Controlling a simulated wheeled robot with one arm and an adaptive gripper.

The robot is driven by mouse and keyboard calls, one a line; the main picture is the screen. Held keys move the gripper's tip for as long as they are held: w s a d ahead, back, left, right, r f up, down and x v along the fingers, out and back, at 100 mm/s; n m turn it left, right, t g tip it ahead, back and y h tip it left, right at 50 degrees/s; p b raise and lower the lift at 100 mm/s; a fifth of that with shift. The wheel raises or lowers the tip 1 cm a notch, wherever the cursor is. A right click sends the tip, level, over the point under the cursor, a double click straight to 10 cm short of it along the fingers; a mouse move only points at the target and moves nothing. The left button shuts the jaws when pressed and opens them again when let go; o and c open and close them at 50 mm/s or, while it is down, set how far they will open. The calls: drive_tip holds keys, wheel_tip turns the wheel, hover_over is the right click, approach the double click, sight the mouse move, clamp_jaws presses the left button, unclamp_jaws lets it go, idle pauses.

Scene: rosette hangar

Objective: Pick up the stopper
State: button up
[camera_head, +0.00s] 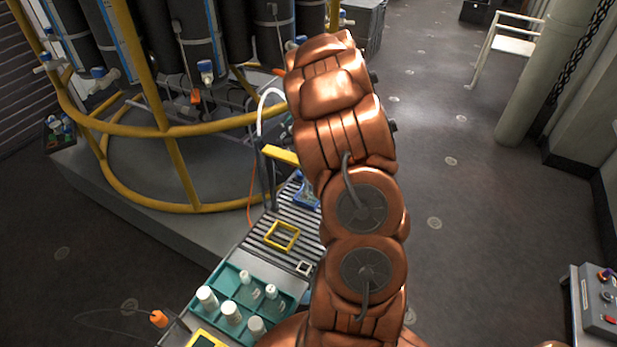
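I cannot tell for sure which thing is the stopper. Several white bottle-like pieces stand in a teal compartment tray (282,313) at the bottom. The larger ones, such as a white cylinder (207,299), are at its left and front. Smaller white pieces (271,291) are at its back and right; one of these may be the stopper, but they are too small to be certain. My copper arm reaches up the middle of the view, just right of the tray. My gripper is not visible, so its state does not show.
A yellow railing (179,172) rings dark cylinders at the left. A control box (601,303) is at the right edge. The floor (480,230) right of my arm is clear.

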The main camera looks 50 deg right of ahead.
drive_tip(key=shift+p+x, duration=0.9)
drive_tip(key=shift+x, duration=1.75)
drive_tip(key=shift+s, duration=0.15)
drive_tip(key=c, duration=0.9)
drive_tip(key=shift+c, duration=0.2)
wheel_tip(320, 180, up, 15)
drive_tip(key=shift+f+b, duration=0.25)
drive_tip(key=shift+b, duration=0.05)
